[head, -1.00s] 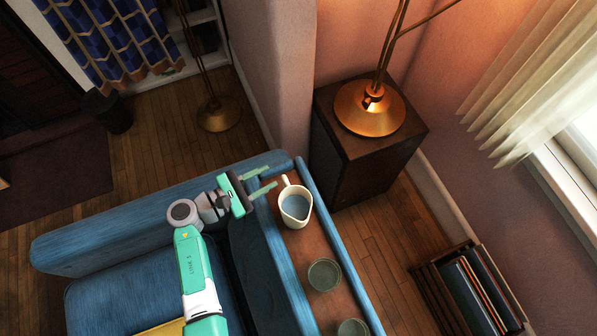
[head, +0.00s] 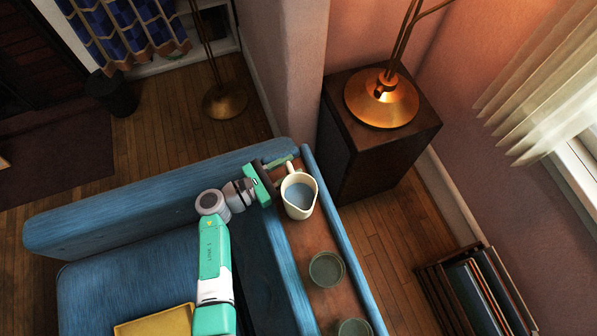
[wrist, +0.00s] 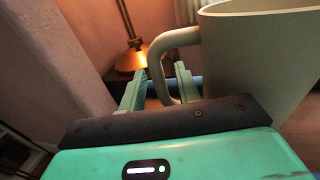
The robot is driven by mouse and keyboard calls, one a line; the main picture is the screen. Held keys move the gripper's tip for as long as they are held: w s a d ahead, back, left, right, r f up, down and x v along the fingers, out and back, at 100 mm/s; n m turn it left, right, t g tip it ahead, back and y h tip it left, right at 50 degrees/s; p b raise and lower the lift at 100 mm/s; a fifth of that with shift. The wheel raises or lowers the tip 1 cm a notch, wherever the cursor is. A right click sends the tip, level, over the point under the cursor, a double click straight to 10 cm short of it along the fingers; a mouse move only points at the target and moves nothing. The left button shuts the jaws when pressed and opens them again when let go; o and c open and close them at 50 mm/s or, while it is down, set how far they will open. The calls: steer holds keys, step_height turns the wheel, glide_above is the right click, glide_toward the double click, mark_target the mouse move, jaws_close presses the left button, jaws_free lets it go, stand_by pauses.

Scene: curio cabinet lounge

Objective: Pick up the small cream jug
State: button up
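The small cream jug (head: 297,211) stands upright on the wooden strip along the blue sofa's arm, its handle toward the back. Its inside looks grey-blue. In the wrist view the jug (wrist: 262,62) fills the upper right, and its looped handle (wrist: 157,62) reaches left. My gripper (head: 283,166) is beside the jug at the handle. In the wrist view my gripper (wrist: 160,88) is open, with one finger on each side of the handle's outer part. I cannot tell whether either finger touches it.
Two round grey-green vessels (head: 326,269) stand nearer on the wooden strip (head: 308,240). The blue sofa (head: 130,205) lies left, with a yellow tray (head: 155,322) on its seat. A brass lamp (head: 381,100) stands on a dark cabinet (head: 365,165) behind.

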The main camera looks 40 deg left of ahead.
steer(key=shift+w, duration=0.1)
steer(key=shift+c, duration=0.4)
jaws_close()
step_height(320, 180, up, 10)
steer(key=p, duration=0.5)
